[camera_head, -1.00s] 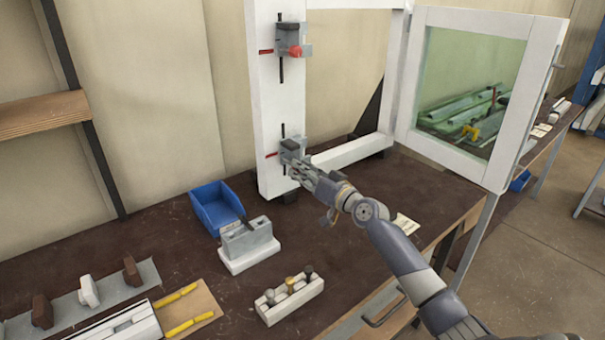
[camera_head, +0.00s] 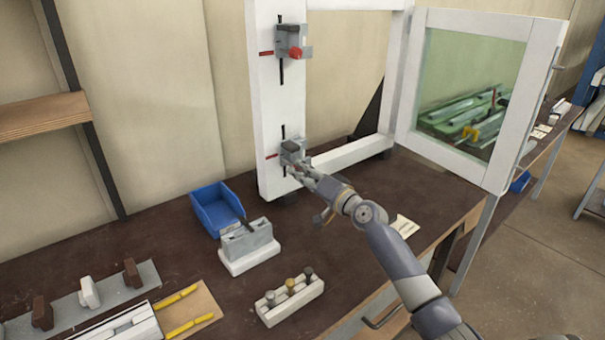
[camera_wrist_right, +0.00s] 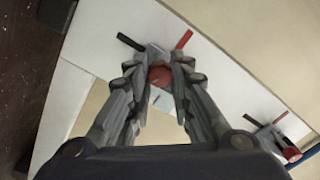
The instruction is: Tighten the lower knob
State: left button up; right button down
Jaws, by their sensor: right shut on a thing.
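The lower clamp (camera_head: 291,148) is a grey block on the white upright of the frame, beside a red mark and a dark vertical slot. Its red knob (camera_wrist_right: 160,76) shows between the fingers in the wrist view; in the head view the fingers largely hide it. My right gripper (camera_head: 297,167) reaches this clamp from the front right, and in the wrist view my right gripper (camera_wrist_right: 158,88) is shut on the red knob, a finger on each side. The upper clamp (camera_head: 291,41) has a red knob (camera_head: 295,53) in plain view. My left gripper is out of view.
The white frame (camera_head: 265,100) stands on the dark bench, with a glazed door (camera_head: 480,90) open at right. A blue bin (camera_head: 217,208), a grey block on a white base (camera_head: 249,247) and a white holder with knobs (camera_head: 290,299) stand in front. Bench around them is partly clear.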

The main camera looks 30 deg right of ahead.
jog(key=c, duration=1.4)
grip_release()
jog(key=shift+d, duration=0.1)
jog(key=shift+s, duration=0.1)
jog(key=s+d, duration=0.1)
jog(key=s, duration=1)
jog(key=shift+s, duration=0.35)
jog(key=shift+d+f, duration=0.1)
